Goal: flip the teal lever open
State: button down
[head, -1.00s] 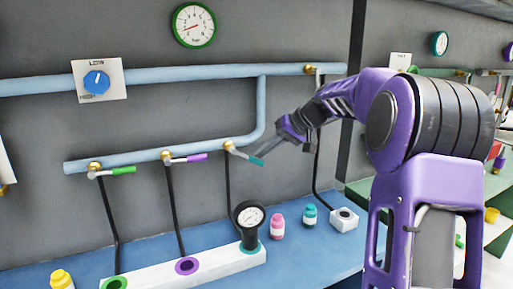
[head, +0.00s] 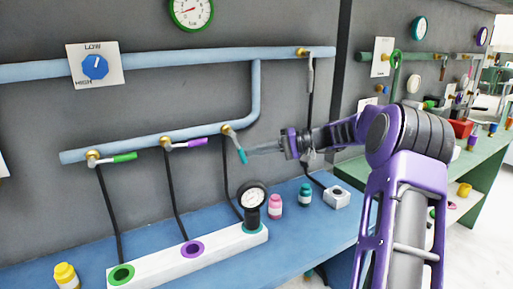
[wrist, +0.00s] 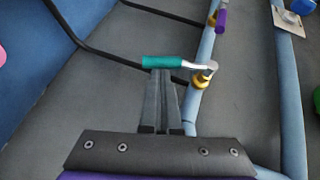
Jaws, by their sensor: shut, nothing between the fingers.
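The teal lever (head: 241,156) hangs from a brass valve (head: 227,130) at the right end of the lower blue pipe. It slants steeply down to the right in the head view. In the wrist view the teal lever (wrist: 176,62) lies across the fingertips of my gripper (wrist: 160,75). My gripper (head: 250,150) is shut and empty, with its tips at the lever's right side. The tips look to be touching the lever or very close to it; I cannot tell which.
Green (head: 124,158) and purple (head: 195,143) levers sit on the same pipe to the left. Below, a white block (head: 215,249) carries a black gauge (head: 252,200). Pink (head: 275,206) and teal (head: 305,195) bottles stand on the blue bench. A grey lever (head: 311,75) hangs at upper right.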

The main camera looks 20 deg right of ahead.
jog(key=shift+s+a+f+m+t+y+b, duration=0.15)
jog(key=shift+a+f+m+y+b, duration=0.15)
jog(key=shift+a+f+m+y, duration=0.35)
jog(key=shift+s+a+f+m+t+y+b, duration=0.15)
jog(key=shift+a+m+y+b, duration=0.25)
jog(key=shift+y, duration=0.55)
jog(key=shift+w+a, duration=0.1)
